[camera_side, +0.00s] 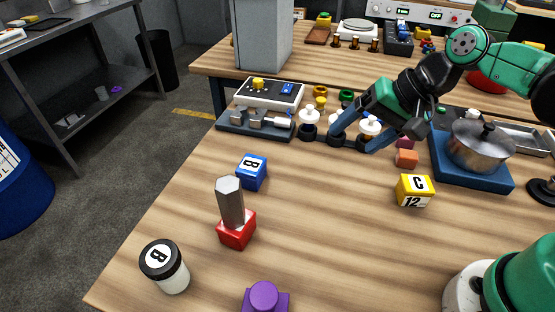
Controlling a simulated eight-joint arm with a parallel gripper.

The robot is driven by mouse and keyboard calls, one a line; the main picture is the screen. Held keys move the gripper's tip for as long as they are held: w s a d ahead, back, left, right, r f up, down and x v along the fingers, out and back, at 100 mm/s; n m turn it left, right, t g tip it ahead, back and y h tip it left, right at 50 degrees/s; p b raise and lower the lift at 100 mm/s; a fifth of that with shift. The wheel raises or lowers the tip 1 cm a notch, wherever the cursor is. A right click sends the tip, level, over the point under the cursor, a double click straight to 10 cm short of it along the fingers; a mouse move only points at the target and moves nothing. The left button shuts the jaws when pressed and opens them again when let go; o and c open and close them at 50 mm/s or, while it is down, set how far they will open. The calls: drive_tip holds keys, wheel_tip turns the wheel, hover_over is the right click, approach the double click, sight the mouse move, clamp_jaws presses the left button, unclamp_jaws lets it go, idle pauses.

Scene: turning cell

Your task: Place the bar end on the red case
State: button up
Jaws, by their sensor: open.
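The bar end (230,200) is a grey hexagonal metal piece. It stands on the red case (236,233), a small red block on the wooden table, and leans slightly. My gripper (352,134) is open with blue fingers, farther back and to the right of the bar end. It is apart from both the bar end and the red case. Nothing is seen held between its fingers.
A blue B block (252,172) stands just behind the red case; a black-lidded B jar (165,265) and a purple piece (264,297) are in front. A yellow C block (413,190) and a pot (480,147) are right. The middle table is clear.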

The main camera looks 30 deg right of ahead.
drive_tip(key=d+n+h, duration=0.1)
drive_tip(key=d+n, duration=0.1)
drive_tip(key=s+d+n+t+h, duration=0.1)
drive_tip(key=n, duration=0.1)
drive_tip(key=d+n+t+h, duration=0.1)
drive_tip(key=d+n+h, duration=0.1)
drive_tip(key=shift+s+d+r+n, duration=0.3)
drive_tip(key=shift+s+r, duration=0.05)
drive_tip(key=shift+s, duration=0.05)
